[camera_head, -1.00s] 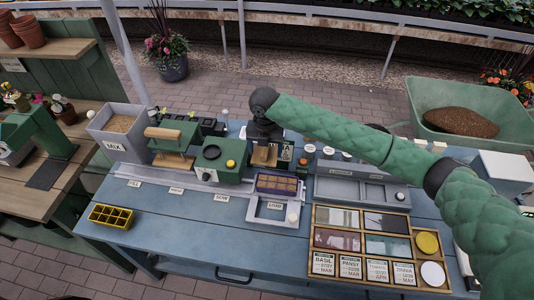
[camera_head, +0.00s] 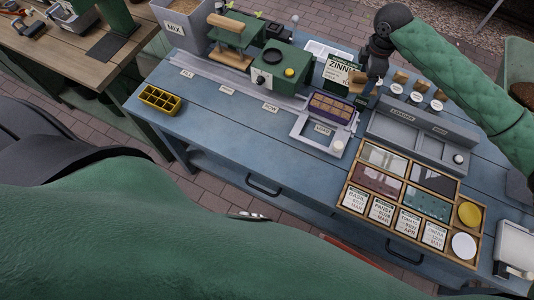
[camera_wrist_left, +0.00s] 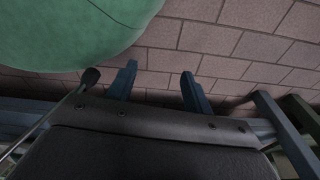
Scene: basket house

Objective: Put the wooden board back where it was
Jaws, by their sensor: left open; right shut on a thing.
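A small brown wooden piece (camera_head: 357,86), which looks like the wooden board, shows at the fingers of my right gripper (camera_head: 366,80), behind the seed trays on the blue bench. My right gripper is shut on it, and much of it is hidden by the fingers. It is beside the ZINNIA card (camera_head: 340,72); I cannot tell whether it touches the bench. My left gripper (camera_wrist_left: 158,86) shows in the left wrist view, open and empty above brick paving. In the head view my left arm fills the foreground.
The blue bench (camera_head: 215,112) carries a yellow cell tray (camera_head: 160,99), a green machine (camera_head: 281,66), a purple-rimmed tray (camera_head: 331,107) and a wooden box (camera_head: 473,238) of cards and lids. Several corked jars stand beside my right arm.

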